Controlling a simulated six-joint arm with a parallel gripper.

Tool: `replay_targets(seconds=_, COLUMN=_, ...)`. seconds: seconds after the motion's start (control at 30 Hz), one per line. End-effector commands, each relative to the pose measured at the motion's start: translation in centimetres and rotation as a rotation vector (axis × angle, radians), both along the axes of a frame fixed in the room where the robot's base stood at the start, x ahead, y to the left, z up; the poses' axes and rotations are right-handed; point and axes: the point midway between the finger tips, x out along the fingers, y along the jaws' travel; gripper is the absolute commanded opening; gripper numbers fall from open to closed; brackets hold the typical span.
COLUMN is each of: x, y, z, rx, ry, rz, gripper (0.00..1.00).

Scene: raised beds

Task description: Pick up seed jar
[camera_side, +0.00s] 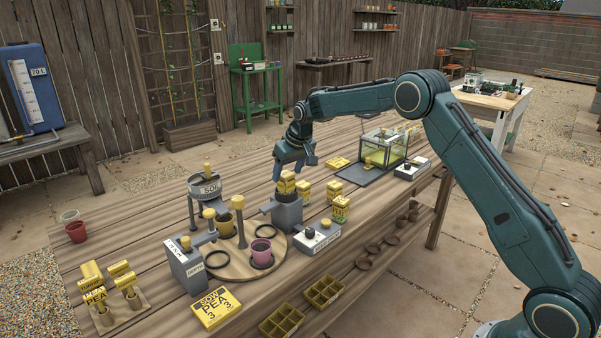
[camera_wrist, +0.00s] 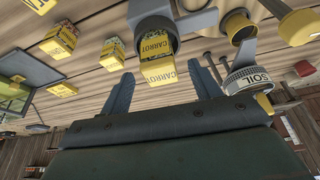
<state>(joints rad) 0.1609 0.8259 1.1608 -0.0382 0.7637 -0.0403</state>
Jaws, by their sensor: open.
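A yellow seed jar (camera_side: 287,183) labelled CARROT sits on top of a grey seeder stand (camera_side: 286,214) with a dark round opening. In the wrist view the jar (camera_wrist: 157,72) shows between the fingertips, with its label upside down. My gripper (camera_side: 293,164) is open just above this jar, fingers pointing down. In the wrist view the fingers of my gripper (camera_wrist: 162,68) lie on either side of the jar, with gaps visible; whether they reach down around it I cannot tell. More yellow jars (camera_side: 334,190) stand to the right of the stand.
A round wooden turntable (camera_side: 226,262) with a pink pot (camera_side: 261,252) is in front of the stand. A grey SOIL hopper (camera_side: 204,187) stands to the left. A glass box (camera_side: 384,150) is at the back right.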

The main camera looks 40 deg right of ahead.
Motion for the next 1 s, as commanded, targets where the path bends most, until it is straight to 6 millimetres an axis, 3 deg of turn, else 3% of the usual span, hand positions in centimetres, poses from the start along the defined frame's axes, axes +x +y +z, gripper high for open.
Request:
replay_targets(seconds=0.33, x=1.2, y=-0.1, z=-3.4, rx=0.0, ry=-0.001, rz=0.0, gripper=0.63)
replay_targets(seconds=0.9, x=1.3, y=-0.1, z=-3.6, rx=0.0, ry=-0.001, rz=-0.001, gripper=0.63)
replay_targets(seconds=1.0, x=1.3, y=-0.1, z=-3.6, rx=0.0, ry=-0.001, rz=-0.001, gripper=0.43)
